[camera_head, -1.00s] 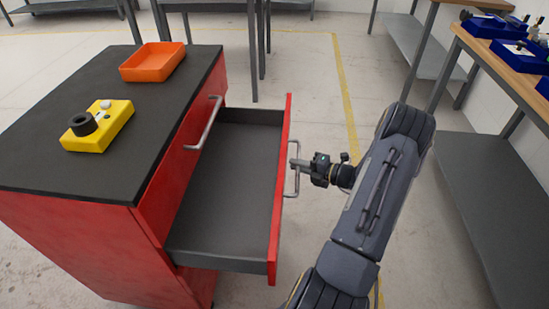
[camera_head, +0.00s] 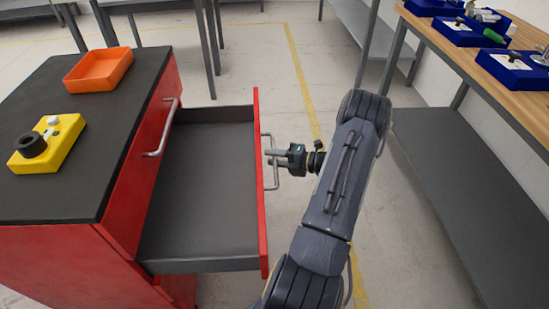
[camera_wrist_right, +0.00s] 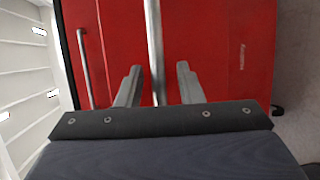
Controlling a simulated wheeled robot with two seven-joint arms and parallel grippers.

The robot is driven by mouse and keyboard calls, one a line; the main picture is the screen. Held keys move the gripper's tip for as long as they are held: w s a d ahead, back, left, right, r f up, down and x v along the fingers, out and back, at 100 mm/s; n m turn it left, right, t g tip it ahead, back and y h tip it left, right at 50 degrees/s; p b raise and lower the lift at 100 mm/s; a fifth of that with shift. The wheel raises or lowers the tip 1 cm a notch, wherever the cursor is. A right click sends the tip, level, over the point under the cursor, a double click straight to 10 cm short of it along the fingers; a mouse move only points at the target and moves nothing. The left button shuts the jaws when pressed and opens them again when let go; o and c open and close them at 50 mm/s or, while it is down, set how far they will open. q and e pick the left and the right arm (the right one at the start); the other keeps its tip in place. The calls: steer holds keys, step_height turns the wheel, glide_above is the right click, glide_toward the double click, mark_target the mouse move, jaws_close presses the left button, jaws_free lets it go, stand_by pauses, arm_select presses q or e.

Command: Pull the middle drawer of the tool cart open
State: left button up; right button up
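The red tool cart (camera_head: 60,262) with a dark top stands at the left in the head view. One drawer (camera_head: 200,190) below the top one is pulled well out and its grey inside is empty. Its red front carries a metal handle (camera_head: 276,178), which also shows in the right wrist view (camera_wrist_right: 154,45). My right gripper (camera_head: 272,157) is at this handle. In the right wrist view the fingers (camera_wrist_right: 159,85) stand on either side of the bar, with gaps visible between fingers and bar. My left gripper is out of view.
The top drawer's handle (camera_head: 163,128) is on the closed front. An orange tray (camera_head: 99,85) and a yellow box with a black ring (camera_head: 50,145) are on the cart. Floor beyond the drawer is clear.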

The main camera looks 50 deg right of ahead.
steer(key=v, duration=0.7)
steer(key=shift+s+d, duration=0.15)
steer(key=shift+s, duration=0.25)
steer(key=shift+s, duration=0.1)
